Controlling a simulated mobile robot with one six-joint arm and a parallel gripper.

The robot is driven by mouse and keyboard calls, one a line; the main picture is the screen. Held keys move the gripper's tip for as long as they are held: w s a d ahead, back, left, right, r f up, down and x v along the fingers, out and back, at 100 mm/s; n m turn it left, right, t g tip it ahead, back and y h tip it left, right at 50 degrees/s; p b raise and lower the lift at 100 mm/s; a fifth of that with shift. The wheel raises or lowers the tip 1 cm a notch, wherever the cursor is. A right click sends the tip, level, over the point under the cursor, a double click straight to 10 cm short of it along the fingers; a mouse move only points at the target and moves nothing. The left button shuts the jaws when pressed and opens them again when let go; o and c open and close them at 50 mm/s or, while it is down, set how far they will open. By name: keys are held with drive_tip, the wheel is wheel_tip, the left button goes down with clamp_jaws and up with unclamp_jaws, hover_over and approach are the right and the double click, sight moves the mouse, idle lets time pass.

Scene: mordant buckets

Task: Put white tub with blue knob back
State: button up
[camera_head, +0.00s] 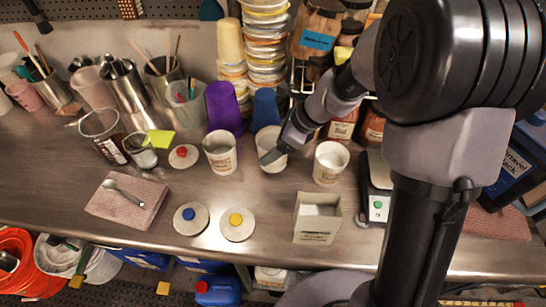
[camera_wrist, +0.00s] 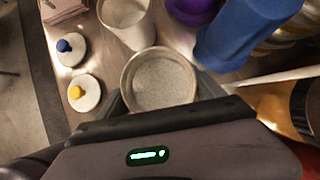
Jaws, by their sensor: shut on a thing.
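My gripper (camera_head: 270,156) is shut on an open white tub (camera_head: 270,140) behind the middle of the metal counter (camera_head: 265,190). In the wrist view the tub (camera_wrist: 132,82) sits between the fingers (camera_wrist: 162,98), with pale powder inside. It looks upright; I cannot tell whether its base touches the counter. A round pale lid with a blue knob (camera_head: 189,217) lies apart on the front of the counter. It also shows in the wrist view (camera_wrist: 65,46). A yellow-knob lid (camera_head: 237,223) lies right of it, and a red-knob lid (camera_head: 183,156) lies farther back.
White tubs stand left (camera_head: 220,152) and right (camera_head: 330,163) of the held one. Purple (camera_head: 223,106) and blue (camera_head: 265,108) cups stand behind. A square white container (camera_head: 317,217) stands in front, near a scale (camera_head: 378,205). A spoon lies on a folded cloth (camera_head: 127,203).

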drive_tip(key=shift+f+b, duration=0.4)
drive_tip(key=shift+f, duration=0.95)
drive_tip(key=o, duration=1.8)
drive_tip(key=shift+o, duration=0.2)
drive_tip(key=shift+r, duration=0.1)
drive_tip(key=p+v, duration=0.5)
drive_tip(key=v, duration=0.7)
drive_tip(key=s+r+n+t+h, duration=0.1)
drive_tip(key=s+r+n+h, duration=0.1)
drive_tip(key=s+r+n, duration=0.3)
drive_tip(key=s+r+n+t+h, duration=0.2)
drive_tip(key=s+r+n, duration=0.4)
drive_tip(key=s+n, duration=0.7)
drive_tip(key=shift+s+a+r, duration=0.15)
drive_tip(key=shift+s+r, duration=0.2)
drive_tip(key=shift+s, duration=0.65)
